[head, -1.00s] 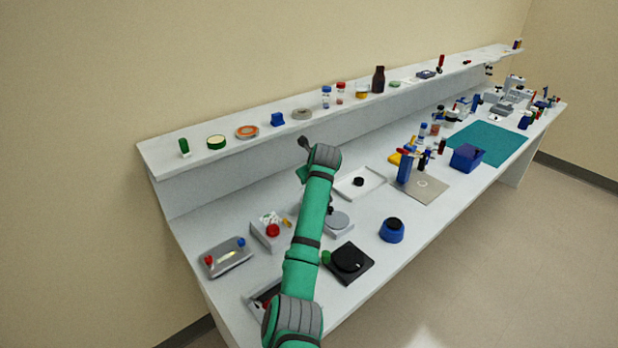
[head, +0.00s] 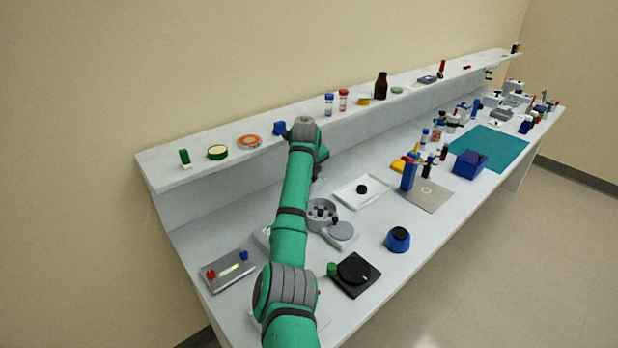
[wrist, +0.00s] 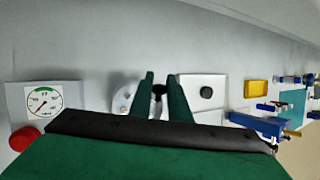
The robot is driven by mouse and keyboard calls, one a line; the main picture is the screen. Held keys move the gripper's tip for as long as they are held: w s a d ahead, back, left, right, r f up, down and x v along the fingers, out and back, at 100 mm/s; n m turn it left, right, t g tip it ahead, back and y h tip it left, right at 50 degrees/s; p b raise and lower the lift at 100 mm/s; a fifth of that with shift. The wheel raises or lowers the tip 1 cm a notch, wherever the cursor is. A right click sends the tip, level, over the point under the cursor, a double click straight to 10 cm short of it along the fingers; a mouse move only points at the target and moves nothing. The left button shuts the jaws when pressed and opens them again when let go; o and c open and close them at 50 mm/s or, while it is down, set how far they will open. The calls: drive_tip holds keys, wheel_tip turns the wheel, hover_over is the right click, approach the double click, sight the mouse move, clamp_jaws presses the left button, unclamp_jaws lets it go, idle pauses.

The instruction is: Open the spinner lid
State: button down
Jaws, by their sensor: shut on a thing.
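The spinner (head: 322,214) is a grey, round-topped unit on the bench, right of my arm in the head view. A pale round part (wrist: 123,98) shows beside the left finger, partly hidden. In the head view my arm hides the fingertips. The lid's exact angle cannot be told.
A white tray with a black knob (head: 361,189) lies right of the spinner. A black square plate with a disc (head: 354,273) and a blue round pot (head: 398,239) stand in front. A gauge box (wrist: 43,103) with a red button is close left. The shelf runs behind.

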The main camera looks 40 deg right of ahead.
drive_tip(key=shift+a+f, duration=0.15)
drive_tip(key=shift+f, duration=0.1)
drive_tip(key=c, duration=1.8)
unclamp_jaws()
drive_tip(key=shift+c, duration=0.2)
drive_tip(key=shift+o, duration=0.6)
drive_tip(key=shift+r, duration=0.2)
drive_tip(key=v, duration=1)
drive_tip(key=shift+r, duration=0.3)
drive_tip(key=shift+s, duration=0.1)
